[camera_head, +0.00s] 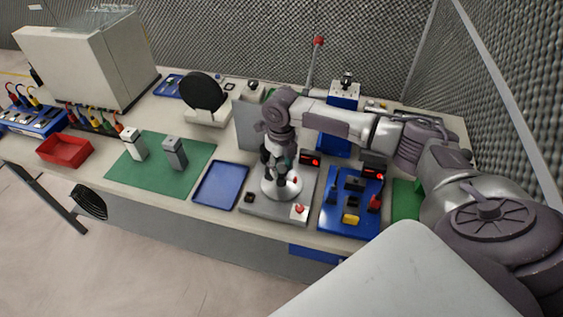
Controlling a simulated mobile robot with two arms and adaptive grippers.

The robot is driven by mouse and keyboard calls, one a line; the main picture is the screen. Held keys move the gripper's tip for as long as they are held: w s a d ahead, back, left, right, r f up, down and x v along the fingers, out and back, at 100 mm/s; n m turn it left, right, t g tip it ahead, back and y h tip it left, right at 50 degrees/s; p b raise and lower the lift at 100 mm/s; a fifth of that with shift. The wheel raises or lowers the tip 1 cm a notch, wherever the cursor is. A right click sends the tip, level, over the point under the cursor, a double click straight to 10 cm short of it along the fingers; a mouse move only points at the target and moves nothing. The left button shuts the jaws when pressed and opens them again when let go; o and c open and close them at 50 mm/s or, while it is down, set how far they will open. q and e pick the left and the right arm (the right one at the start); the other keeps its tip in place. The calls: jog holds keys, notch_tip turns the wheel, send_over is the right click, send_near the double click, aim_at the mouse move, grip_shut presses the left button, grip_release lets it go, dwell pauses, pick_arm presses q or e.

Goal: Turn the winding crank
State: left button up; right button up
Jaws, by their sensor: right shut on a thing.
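My right gripper (276,173) points down over a round pale disc (282,190) on a grey base plate (259,206) near the front of the bench. It is shut on a small part at the disc, which I take to be the winding crank; the fingers hide most of it. A small red mark shows on the disc beside the fingers, and a red button (299,209) sits at the plate's front right corner. My left gripper is not in view.
A blue tray (221,185) lies left of the plate. A blue board (350,222) with switches stands close on the right. Grey panels and a red-topped pole (313,60) stand behind.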

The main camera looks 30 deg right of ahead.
jog(key=shift+w+r+m+p, duration=0.1)
jog(key=shift+r+m+p, duration=0.05)
jog(key=shift+m+p, duration=2.9)
jog(key=shift+m, duration=1.55)
jog(key=shift+m+p, duration=0.8)
jog(key=shift+m, duration=0.9)
jog(key=shift+m+p, duration=0.3)
jog(key=shift+m, duration=2.3)
jog(key=shift+d+m, duration=0.1)
jog(key=shift+m, duration=19.2)
